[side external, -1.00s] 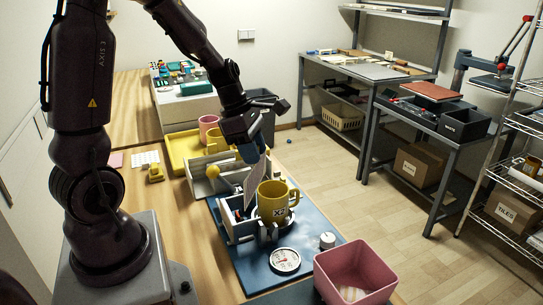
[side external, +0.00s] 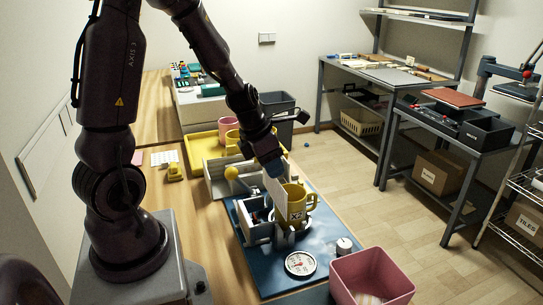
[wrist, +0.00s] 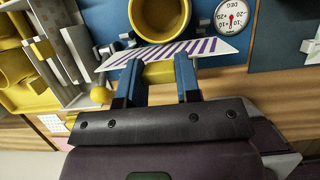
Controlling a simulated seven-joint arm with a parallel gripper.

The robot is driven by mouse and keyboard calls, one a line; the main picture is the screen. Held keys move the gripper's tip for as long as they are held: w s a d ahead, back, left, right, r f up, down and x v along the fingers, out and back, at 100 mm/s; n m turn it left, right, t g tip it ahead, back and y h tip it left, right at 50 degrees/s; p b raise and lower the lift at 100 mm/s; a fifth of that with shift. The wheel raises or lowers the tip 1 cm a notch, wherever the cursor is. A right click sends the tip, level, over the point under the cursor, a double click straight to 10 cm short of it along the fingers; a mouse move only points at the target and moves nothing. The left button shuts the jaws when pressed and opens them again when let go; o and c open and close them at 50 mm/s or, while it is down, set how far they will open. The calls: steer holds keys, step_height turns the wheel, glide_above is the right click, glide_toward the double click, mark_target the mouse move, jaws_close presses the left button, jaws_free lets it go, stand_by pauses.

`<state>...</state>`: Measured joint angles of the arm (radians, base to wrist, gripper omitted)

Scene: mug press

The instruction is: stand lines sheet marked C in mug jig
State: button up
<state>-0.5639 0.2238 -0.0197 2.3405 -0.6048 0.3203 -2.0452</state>
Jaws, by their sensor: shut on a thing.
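A white sheet with purple slanted lines (wrist: 180,50) is pinched between the blue fingers of my gripper (wrist: 160,82). In the side view my gripper (side external: 271,168) points down and the sheet (side external: 276,190) hangs below it, close beside a yellow mug (side external: 296,213). The mug is marked X2 and stands upright in the grey mug jig (side external: 256,234) on a blue base plate. In the wrist view the yellow mug (wrist: 160,12) shows just beyond the sheet. I cannot tell whether the sheet touches the mug or jig. No letter C is readable on it.
A yellow ball-ended lever (side external: 231,173) and a grey divided rack (side external: 215,184) stand left of the jig. A dial (side external: 300,263) and a knob (side external: 344,245) sit in front. A pink bin (side external: 371,278) is at front right. A yellow tray (side external: 196,158) holds mugs behind.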

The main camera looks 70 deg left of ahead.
mark_target(273, 184)
steer(key=shift+f, duration=2.3)
steer(key=o, duration=1.4)
steer(key=shift+o, duration=0.2)
steer(key=shift+r, duration=3)
